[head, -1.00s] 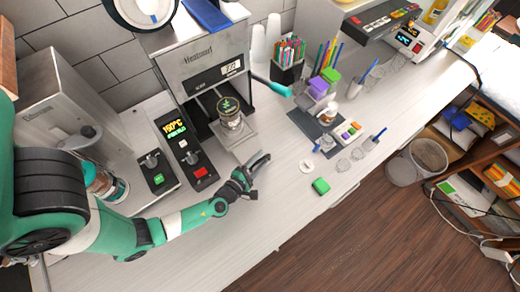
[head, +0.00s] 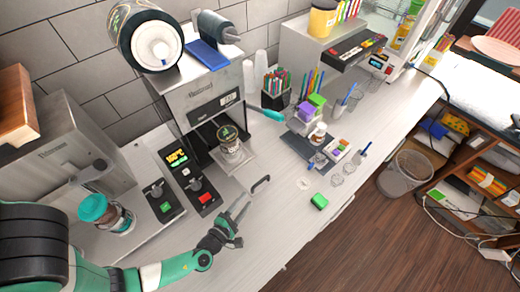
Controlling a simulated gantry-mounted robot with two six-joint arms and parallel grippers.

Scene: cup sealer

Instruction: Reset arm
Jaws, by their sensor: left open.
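My left gripper (head: 238,218) is open and empty over the counter, in front of the cup sealer. The cup sealer (head: 214,97) is a grey metal machine with a film roll on top and a teal-tipped lever (head: 266,114) sticking out to the right. A clear cup with a dark printed top (head: 230,142) stands upright on the sealer's tray (head: 232,164). The gripper is apart from the cup and the tray, below them in the picture. My right gripper is not in view.
A control panel (head: 190,175) with a lit display stands left of the cup. A green block (head: 319,201) lies on the counter to the right. A jar with a teal lid (head: 103,215) stands at left. A pen holder (head: 276,94) and a dark tray (head: 300,148) stand further right.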

